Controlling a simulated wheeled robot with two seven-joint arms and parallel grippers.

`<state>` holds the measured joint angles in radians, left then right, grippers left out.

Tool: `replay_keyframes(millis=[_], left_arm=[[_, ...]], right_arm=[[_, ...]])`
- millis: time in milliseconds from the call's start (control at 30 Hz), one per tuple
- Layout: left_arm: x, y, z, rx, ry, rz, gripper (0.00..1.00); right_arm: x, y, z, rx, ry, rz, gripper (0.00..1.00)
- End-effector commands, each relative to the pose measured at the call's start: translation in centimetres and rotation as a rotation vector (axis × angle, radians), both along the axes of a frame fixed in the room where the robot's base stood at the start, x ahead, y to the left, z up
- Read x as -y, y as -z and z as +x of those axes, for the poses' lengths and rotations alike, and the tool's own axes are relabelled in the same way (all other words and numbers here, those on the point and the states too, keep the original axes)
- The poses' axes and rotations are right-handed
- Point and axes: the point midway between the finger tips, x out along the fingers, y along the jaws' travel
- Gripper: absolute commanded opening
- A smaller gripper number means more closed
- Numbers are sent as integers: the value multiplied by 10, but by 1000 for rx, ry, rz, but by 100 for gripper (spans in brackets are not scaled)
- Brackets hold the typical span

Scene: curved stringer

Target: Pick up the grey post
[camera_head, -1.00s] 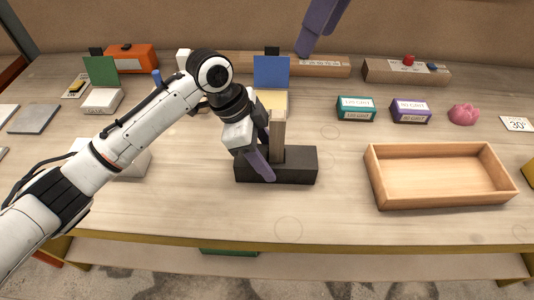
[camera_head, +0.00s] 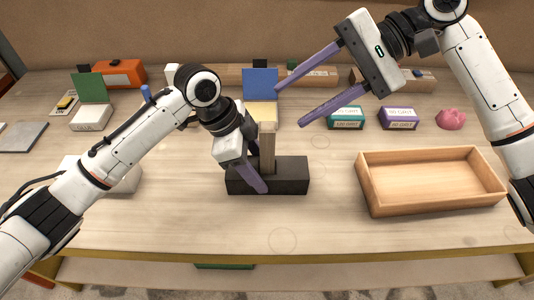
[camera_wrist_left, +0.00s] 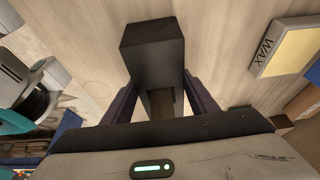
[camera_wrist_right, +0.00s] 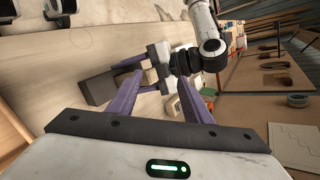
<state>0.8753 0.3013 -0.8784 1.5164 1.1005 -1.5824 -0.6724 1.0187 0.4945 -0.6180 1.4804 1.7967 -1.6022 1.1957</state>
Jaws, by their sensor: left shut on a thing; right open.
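The post (camera_head: 268,149), greyish-brown and wood-like, stands upright in a dark block (camera_head: 287,176) on the table. The post also shows between the fingers in the left wrist view (camera_wrist_left: 162,103). My left gripper (camera_head: 258,174) is low at the block, one finger across its front face, and is shut on the dark block (camera_wrist_left: 152,60), with a finger on each side in the left wrist view. My right gripper (camera_head: 288,105) is open and empty, above and behind the post, fingers pointing left. The right wrist view also shows the dark block (camera_wrist_right: 103,87).
A wooden tray (camera_head: 435,206) stands to the right. Teal (camera_head: 346,118) and purple (camera_head: 398,119) boxes and a pink object (camera_head: 451,119) are behind it. A blue card (camera_head: 260,82) stands behind the post. The front table between block and edge is clear.

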Motion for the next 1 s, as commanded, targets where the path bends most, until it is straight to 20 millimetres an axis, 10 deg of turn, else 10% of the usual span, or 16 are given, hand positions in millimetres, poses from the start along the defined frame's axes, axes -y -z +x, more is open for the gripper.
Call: replay_keyframes(millis=[500, 1000], left_arm=[[1, -1, 1, 2, 0, -2, 21], [1, -1, 1, 2, 0, -2, 21]], right_arm=[[70, 87, 3, -916, 607, 202, 45], [10, 109, 2, -949, 626, 206, 45]])
